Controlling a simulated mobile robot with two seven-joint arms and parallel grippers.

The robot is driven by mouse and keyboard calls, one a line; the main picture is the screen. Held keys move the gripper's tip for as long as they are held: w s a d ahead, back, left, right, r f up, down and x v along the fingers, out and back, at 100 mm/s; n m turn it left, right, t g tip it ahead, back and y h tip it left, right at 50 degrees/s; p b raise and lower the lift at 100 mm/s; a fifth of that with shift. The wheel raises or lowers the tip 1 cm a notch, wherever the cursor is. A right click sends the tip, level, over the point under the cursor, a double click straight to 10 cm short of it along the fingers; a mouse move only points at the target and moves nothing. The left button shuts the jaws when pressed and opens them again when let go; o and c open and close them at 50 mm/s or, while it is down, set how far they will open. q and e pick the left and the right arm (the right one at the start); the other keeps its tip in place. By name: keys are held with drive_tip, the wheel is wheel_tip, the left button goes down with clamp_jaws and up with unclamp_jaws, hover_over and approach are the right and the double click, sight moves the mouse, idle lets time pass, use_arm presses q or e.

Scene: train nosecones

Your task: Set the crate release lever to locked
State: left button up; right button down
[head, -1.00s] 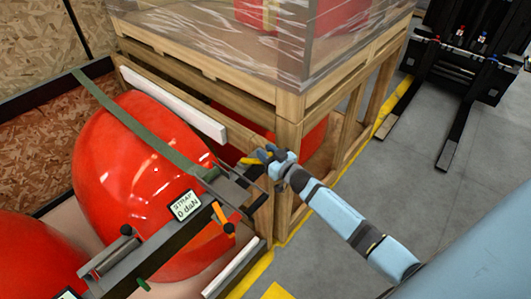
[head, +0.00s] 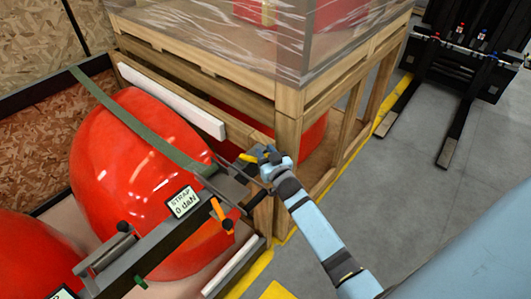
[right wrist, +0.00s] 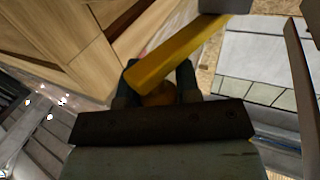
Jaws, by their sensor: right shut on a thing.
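The crate release lever, a yellow bar (head: 248,158), sits at the end of the dark metal beam beside the wooden crate frame. In the right wrist view the yellow lever (right wrist: 185,60) runs diagonally from a grey block down to a rounded end between my fingers. My right gripper (head: 265,157) is shut on that end, and its fingers (right wrist: 158,92) stand on either side of it. The lever's pivot is partly hidden in the head view. My left gripper is not in view.
Red nosecones (head: 150,175) lie left under a green strap (head: 135,120). A dark beam (head: 150,250) carries a "STRAP 0 daN" display (head: 184,201) and an orange handle (head: 218,210). The wrapped wooden crate (head: 290,105) stands behind. Grey floor and forklift forks (head: 455,130) lie right.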

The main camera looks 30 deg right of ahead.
drive_tip(key=c, duration=0.8)
unclamp_jaws()
drive_tip(key=shift+c, duration=0.2)
drive_tip(key=s+a+b, duration=0.1)
drive_tip(key=s, duration=1.2)
drive_tip(key=shift+s+b, duration=0.35)
drive_tip(key=shift+a, duration=0.1)
drive_tip(key=shift+c, duration=0.5)
